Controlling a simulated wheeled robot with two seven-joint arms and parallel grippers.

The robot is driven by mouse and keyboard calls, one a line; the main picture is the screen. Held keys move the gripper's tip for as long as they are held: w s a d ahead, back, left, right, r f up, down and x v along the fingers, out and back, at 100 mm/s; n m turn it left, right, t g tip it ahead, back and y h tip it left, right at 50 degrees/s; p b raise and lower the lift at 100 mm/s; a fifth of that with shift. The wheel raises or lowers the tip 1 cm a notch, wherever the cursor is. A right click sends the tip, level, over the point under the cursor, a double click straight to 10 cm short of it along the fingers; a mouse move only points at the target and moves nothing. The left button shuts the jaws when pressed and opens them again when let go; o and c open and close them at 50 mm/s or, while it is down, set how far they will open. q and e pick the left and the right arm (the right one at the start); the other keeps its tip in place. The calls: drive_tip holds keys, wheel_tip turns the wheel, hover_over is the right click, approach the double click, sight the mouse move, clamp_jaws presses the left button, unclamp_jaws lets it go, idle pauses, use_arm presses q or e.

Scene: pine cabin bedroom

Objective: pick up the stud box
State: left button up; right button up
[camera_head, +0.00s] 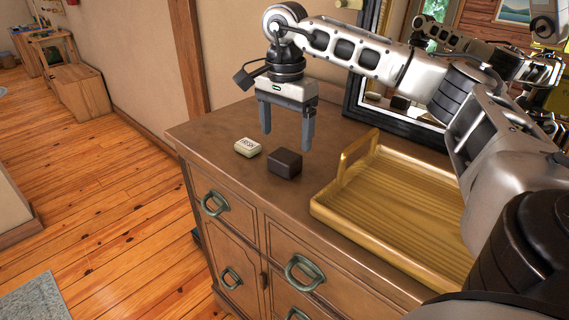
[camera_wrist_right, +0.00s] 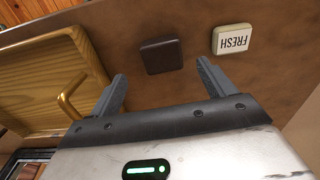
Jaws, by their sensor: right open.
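A small dark brown box, which looks like the stud box (camera_head: 285,163), sits on the dresser top, left of the tray. It also shows in the right wrist view (camera_wrist_right: 162,56), beyond and between my fingertips. My right gripper (camera_head: 287,145) is open and empty, pointing down above the dresser, behind the dark box in the head view. Its fingers also show in the right wrist view (camera_wrist_right: 160,70). A cream soap-like block marked FRESH (camera_head: 248,147) lies just left of the dark box, apart from it. My left gripper is not in view.
A yellow wooden tray (camera_head: 335,213) with a raised handle takes up the right part of the dresser top (camera_head: 215,128). A black-framed mirror (camera_head: 392,118) stands at the back. The dresser's left end is clear.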

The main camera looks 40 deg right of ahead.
sight(285, 155)
drive_tip(key=shift+w+d+f+p, duration=0.1)
drive_tip(key=shift+f+p, duration=0.1)
drive_tip(key=shift+f, duration=1.6)
drive_tip(key=shift+w+f+p, duration=0.1)
drive_tip(key=shift+f+p, duration=0.05)
drive_tip(key=shift+f, duration=1.6)
drive_tip(key=c, duration=1.1)
